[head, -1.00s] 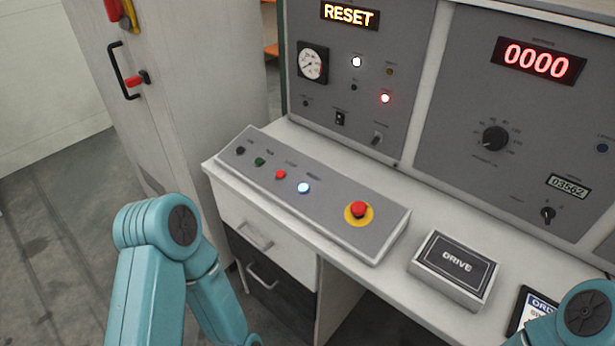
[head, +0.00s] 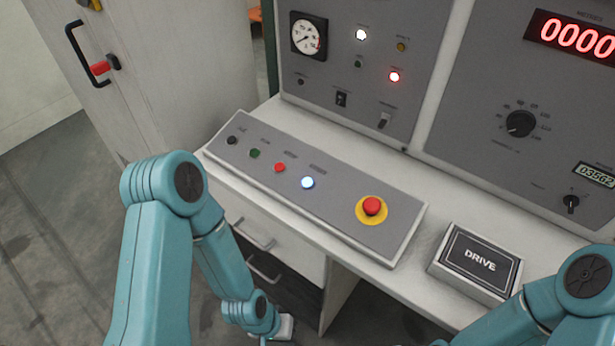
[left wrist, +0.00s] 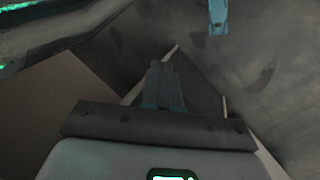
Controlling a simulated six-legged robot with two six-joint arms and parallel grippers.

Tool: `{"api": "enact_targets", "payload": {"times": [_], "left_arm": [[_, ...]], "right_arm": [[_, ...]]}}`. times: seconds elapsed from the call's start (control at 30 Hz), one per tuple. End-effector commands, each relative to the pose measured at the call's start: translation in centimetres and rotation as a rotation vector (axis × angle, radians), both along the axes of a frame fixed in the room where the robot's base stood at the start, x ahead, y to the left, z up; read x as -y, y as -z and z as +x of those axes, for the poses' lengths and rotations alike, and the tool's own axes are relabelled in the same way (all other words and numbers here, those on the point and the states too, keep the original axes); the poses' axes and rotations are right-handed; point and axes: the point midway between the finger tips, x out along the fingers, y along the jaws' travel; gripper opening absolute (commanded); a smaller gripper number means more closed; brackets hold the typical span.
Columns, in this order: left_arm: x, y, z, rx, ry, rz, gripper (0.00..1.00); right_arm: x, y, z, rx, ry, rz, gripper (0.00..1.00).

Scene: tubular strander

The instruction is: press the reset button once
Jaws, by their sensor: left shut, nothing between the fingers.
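The reset button, a lit blue-white push button (head: 307,183), sits on the sloped grey button panel (head: 330,221) on the desk. It is the rightmost in a row with a black (head: 232,140), a green (head: 254,153) and a red button (head: 280,168). Its small label is too blurred to read surely. My left arm hangs in front of the desk, its wrist low at the bottom of the head view, below the panel and apart from the button. In the left wrist view my left gripper (left wrist: 163,88) is shut and empty. My right gripper is out of the picture.
A red emergency stop (head: 372,206) on a yellow ring is right of the button. A DRIVE box (head: 477,262) stands further right. Drawers (head: 265,235) lie under the desk. A pale cabinet (head: 165,75) with a handle stands at left. An upright instrument panel (head: 350,75) stands behind.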

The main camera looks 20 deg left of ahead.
Motion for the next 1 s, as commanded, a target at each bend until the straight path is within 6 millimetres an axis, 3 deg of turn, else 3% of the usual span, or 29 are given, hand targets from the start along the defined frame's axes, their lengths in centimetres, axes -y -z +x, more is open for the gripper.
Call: {"api": "enact_targets", "payload": {"times": [0.17, 0.27, 0.37, 0.5, 0.6, 0.7, 0.8, 1.0], "left_arm": [[0.0, -0.3, 0.1, 0.001, -0.01, 0.001, 0.0], [0.0, -2.5, 1.2, 0.014, -0.103, 0.01, 0.0], [-0.3, -6.8, 4.1, 0.046, -0.319, 0.015, 0.0], [-1.1, -15.0, 9.8, 0.113, -0.753, -0.036, 0.0], [-1.7, -20.0, 13.5, 0.158, -1.056, -0.125, 0.0], [-2.3, -24.3, 16.9, 0.198, -1.352, -0.26, 0.0], [-2.9, -27.8, 20.2, 0.227, -1.655, -0.462, 0.0], [-4.0, -34.1, 24.2, 0.216, -2.08, -0.898, 0.0]], "right_arm": [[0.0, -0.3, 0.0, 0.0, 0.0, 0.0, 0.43], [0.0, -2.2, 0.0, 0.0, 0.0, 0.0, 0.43], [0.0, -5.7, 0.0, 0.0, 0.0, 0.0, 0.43], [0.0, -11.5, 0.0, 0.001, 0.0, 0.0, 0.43], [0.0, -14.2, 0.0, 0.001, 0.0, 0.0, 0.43], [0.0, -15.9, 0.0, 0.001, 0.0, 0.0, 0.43], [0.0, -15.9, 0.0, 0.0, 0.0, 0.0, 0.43], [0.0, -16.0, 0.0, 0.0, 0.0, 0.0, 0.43]]}}
